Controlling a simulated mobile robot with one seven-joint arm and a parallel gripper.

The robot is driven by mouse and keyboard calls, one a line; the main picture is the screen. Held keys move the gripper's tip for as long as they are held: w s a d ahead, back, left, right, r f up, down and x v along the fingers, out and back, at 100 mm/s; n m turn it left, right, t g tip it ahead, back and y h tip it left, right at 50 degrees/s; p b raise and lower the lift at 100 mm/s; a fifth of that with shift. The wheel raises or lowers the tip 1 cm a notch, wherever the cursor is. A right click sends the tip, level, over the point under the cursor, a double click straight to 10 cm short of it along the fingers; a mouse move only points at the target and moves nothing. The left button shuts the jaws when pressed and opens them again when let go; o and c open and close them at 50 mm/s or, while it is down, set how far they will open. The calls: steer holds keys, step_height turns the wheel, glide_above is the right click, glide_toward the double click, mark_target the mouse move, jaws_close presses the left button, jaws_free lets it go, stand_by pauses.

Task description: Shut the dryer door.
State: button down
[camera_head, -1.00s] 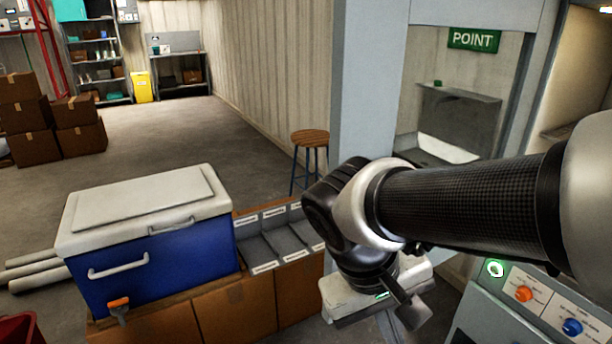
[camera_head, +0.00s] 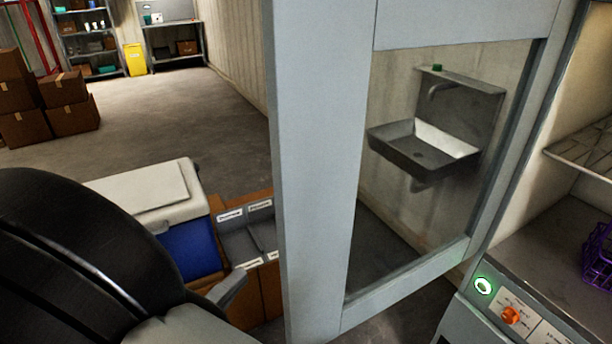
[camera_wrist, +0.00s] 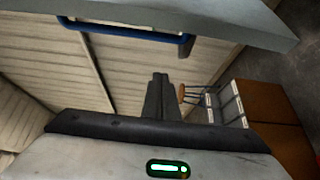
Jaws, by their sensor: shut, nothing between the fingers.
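The dryer door (camera_head: 312,170) is a grey framed panel with a large window. It stands open in the head view, swung out to the left of the dryer opening (camera_head: 560,185). In the wrist view, a grey panel edge (camera_wrist: 235,18), likely the door, crosses the top, with a blue bar handle (camera_wrist: 125,33) below it. My gripper (camera_head: 230,288) is at the lower left in the head view, left of the door's free edge. In the wrist view my gripper (camera_wrist: 160,80) has its fingers together and empty, below the handle and apart from it.
The dryer's control panel (camera_head: 510,312) has a lit green ring and an orange knob. A purple rack (camera_head: 599,250) is inside the dryer. A sink (camera_head: 425,150) shows through the window. A blue cooler (camera_head: 190,250) and labelled bins (camera_head: 250,235) stand left of the door.

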steer(key=x, duration=1)
steer(key=shift+s+d+p, duration=0.55)
steer(key=shift+s+d, duration=0.7)
steer(key=shift+s, duration=0.25)
